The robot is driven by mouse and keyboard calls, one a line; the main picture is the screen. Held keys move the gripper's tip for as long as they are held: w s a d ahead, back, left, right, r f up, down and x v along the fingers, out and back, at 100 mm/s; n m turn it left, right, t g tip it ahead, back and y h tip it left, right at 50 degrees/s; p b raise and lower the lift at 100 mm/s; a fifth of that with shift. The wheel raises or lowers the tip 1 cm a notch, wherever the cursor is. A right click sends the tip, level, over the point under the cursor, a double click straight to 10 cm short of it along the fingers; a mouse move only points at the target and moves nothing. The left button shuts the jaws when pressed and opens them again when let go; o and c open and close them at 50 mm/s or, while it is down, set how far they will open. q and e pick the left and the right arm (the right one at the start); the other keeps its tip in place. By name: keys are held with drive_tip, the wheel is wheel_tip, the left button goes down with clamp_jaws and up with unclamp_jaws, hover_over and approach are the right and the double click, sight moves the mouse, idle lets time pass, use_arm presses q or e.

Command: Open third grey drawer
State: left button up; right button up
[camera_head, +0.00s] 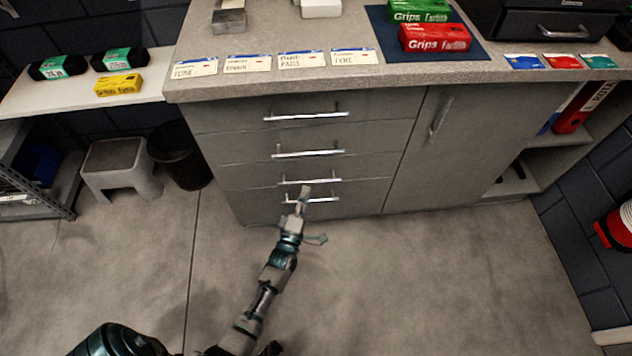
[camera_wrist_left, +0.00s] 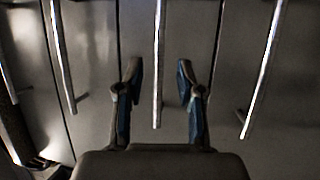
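The grey cabinet has a stack of grey drawers with silver bar handles. The third drawer's handle (camera_head: 325,179) is above the lowest handle (camera_head: 325,199), and both look close to the cabinet front. My left gripper (camera_head: 304,190) is in front of these two lower handles and partly covers them. In the left wrist view, my left gripper (camera_wrist_left: 159,85) is open, with a finger on each side of a handle bar (camera_wrist_left: 158,50). The bar appears between the fingers without visible contact. From the head view this looks like the third handle, though depth is hard to judge. My right gripper is not in view.
Upper handles (camera_head: 306,116) and (camera_head: 308,153) are on the drawers above. A cabinet door (camera_head: 455,140) stands right of the drawers. A grey stool (camera_head: 120,165) and black bin (camera_head: 180,155) stand left. The floor (camera_head: 420,280) before the cabinet is clear.

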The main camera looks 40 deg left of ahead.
sight(309, 181)
use_arm(q)
drive_tip(key=x, duration=0.3)
drive_tip(key=b+x, duration=0.1)
drive_tip(key=shift+w+a+f, duration=0.1)
drive_tip(key=shift+a+f, duration=0.2)
drive_tip(key=shift+f, duration=0.05)
drive_tip(key=shift+w+r, duration=0.2)
drive_tip(key=shift+w+d+r, duration=0.15)
drive_tip(key=shift+d+r, duration=0.15)
drive_tip(key=shift+r, duration=0.05)
drive_tip(key=shift+a+f, duration=0.2)
drive_tip(key=shift+a, duration=0.1)
clamp_jaws()
